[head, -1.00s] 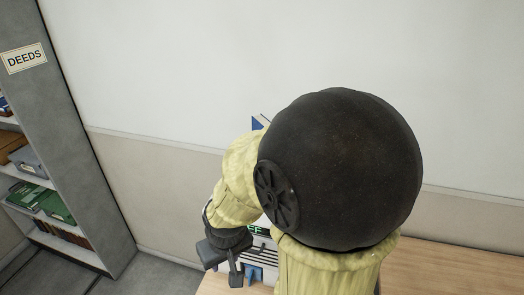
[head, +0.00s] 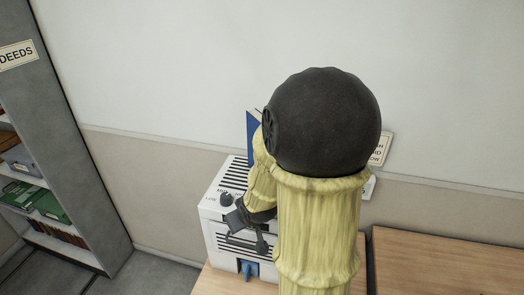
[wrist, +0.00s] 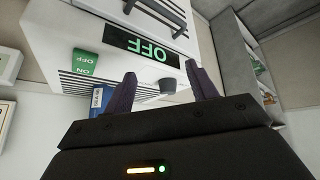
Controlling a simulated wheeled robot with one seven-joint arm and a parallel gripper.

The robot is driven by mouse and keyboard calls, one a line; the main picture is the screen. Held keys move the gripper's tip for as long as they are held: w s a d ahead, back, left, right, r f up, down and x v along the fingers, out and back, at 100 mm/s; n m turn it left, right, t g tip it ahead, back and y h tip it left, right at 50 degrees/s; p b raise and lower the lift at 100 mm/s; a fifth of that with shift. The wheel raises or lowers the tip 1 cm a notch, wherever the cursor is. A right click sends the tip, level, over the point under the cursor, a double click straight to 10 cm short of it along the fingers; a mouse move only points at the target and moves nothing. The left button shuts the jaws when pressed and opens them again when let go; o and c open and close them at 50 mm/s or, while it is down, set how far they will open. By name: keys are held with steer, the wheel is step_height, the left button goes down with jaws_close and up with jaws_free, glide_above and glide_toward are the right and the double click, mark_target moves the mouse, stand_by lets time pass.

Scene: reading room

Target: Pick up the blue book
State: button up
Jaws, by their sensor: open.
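The blue book (head: 253,131) stands upright at the back of a white vented machine in the head view, partly hidden behind my arm. In the wrist view, a blue piece with white lettering (wrist: 98,98), probably the book's spine, shows just left of the left finger. My gripper (wrist: 160,72) is open, its two dark fingers apart, with nothing seen held between them. In the head view my gripper (head: 252,232) is over the front part of the machine, apart from the book.
A wooden tabletop (head: 440,262) is bare at right. A grey shelf (head: 85,150) stands at left.

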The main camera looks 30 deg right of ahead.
steer(key=w+d+t, duration=0.1)
steer(key=d, duration=0.2)
steer(key=d+r+t, duration=0.1)
steer(key=d+t, duration=0.1)
steer(key=d, duration=0.1)
steer(key=w+d+t+b, duration=0.1)
steer(key=d+t, duration=0.1)
steer(key=d, duration=0.1)
steer(key=shift+w+d+r, duration=0.2)
steer(key=shift+w+r, duration=0.1)
steer(key=shift+w, duration=0.05)
steer(key=s+d+r+t, duration=0.4)
steer(key=d+r+t, duration=0.2)
steer(key=d+r, duration=0.1)
steer(key=shift+r+m+t+b, duration=0.3)
steer(key=shift+r+b, duration=0.1)
steer(key=shift+s, duration=0.1)
steer(key=w+p, duration=0.3)
steer(key=w, duration=0.9)
steer(key=shift+d, duration=0.35)
steer(key=shift+w, duration=0.2)
